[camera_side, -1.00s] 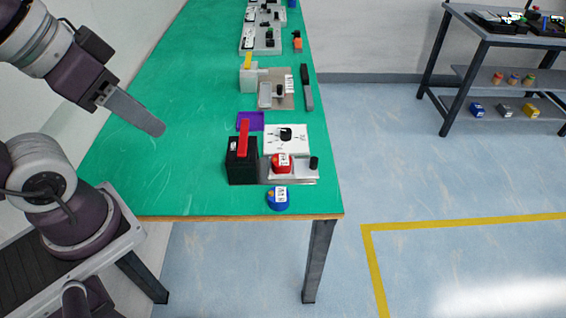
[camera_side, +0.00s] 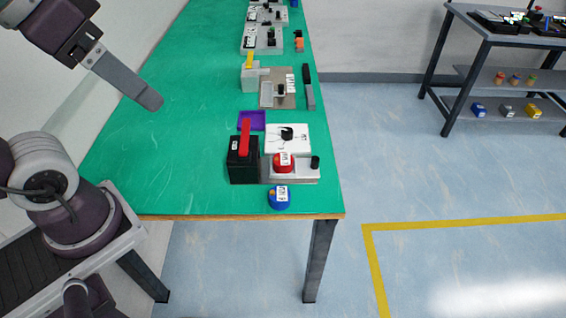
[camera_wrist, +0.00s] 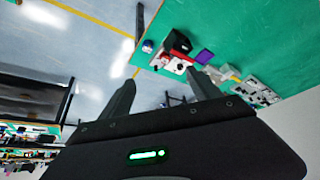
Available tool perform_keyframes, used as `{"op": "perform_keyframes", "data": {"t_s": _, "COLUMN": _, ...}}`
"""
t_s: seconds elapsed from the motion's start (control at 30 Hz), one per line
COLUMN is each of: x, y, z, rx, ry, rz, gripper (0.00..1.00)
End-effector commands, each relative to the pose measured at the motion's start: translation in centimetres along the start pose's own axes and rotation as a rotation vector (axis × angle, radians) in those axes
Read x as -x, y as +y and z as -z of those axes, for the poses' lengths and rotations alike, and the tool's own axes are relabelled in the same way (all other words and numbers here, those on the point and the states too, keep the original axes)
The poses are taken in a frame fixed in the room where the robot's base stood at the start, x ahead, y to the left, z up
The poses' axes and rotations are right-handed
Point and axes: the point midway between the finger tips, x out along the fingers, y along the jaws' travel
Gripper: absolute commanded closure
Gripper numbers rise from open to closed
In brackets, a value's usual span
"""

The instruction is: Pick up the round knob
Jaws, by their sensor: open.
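Several round parts stand near the front edge of the green table, and I cannot tell for certain which one is the round knob. A red round piece with a white label (camera_side: 283,161) sits on a grey plate (camera_side: 306,174). A small black knob (camera_side: 315,162) stands on the same plate's right end. A blue round piece with a white label (camera_side: 279,197) lies in front of it. My gripper (camera_side: 150,100) is raised to the left, well apart from them. In the wrist view my gripper (camera_wrist: 163,90) has its fingers spread and empty.
A black box with a red handle (camera_side: 243,160) stands beside the grey plate. Behind are a white panel (camera_side: 272,142), a purple tray (camera_side: 251,120) and a light grey block (camera_side: 250,79). The table's left part (camera_side: 190,160) is clear.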

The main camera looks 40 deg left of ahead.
Motion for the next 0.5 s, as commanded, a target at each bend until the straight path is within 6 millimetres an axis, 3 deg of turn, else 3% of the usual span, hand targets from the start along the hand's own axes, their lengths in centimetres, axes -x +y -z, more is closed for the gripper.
{"op": "perform_keyframes", "data": {"t_s": 0.23, "x": -3.3, "y": -3.2, "z": 5.3, "rx": -0.839, "ry": -0.232, "rz": 0.199, "gripper": 0.28}}
{"op": "perform_keyframes", "data": {"t_s": 0.37, "x": -5.3, "y": -3.5, "z": 9.1, "rx": -1.255, "ry": -0.344, "rz": 0.301, "gripper": 0.28}}
{"op": "perform_keyframes", "data": {"t_s": 0.5, "x": -7.5, "y": -2.3, "z": 13.3, "rx": -1.665, "ry": -0.462, "rz": 0.415, "gripper": 0.28}}
